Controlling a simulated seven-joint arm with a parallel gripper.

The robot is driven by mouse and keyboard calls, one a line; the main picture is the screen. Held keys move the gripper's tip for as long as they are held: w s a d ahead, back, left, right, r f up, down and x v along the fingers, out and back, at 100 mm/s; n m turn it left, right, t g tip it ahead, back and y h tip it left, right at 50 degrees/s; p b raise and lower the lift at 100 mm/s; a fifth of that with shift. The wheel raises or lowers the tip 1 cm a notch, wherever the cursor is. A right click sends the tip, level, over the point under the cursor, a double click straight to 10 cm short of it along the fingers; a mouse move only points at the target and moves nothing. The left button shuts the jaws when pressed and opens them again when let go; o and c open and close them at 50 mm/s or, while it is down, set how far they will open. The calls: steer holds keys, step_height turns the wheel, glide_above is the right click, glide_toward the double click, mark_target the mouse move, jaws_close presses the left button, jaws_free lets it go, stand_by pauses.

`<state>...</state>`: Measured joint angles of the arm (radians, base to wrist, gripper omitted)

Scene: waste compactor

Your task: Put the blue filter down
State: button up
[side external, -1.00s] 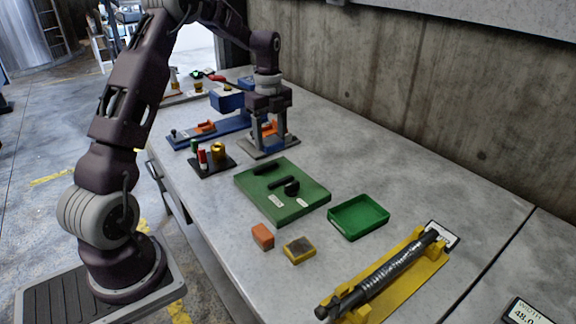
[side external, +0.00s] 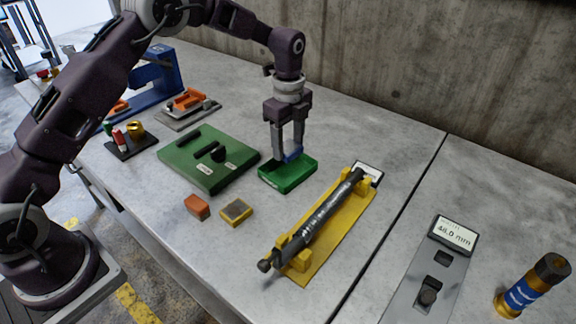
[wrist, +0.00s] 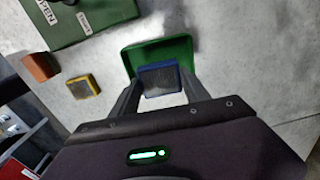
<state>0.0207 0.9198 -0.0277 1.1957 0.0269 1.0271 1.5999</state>
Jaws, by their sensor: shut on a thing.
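The blue filter (wrist: 160,79) is a small block with a blue frame and a dark grey face. My gripper (side external: 287,157) is shut on it, with one finger on each side in the wrist view. In the side view the blue filter (side external: 293,154) shows between the fingertips, at the green tray (side external: 290,183). The tray (wrist: 140,52) shows behind the filter in the wrist view. Whether the filter touches the tray floor is hidden.
An orange block (side external: 197,207) and a yellow-framed block (side external: 236,211) lie left of the tray. A green panel (side external: 208,157) with black handles is beyond them. A yellow cradle (side external: 335,238) with a dark rod stands close at right.

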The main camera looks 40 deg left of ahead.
mark_target(288, 172)
step_height(288, 172, down, 6)
steer(key=shift+r, duration=0.1)
steer(key=o, duration=1.4)
step_height(288, 172, up, 12)
steer(key=shift+r, duration=0.1)
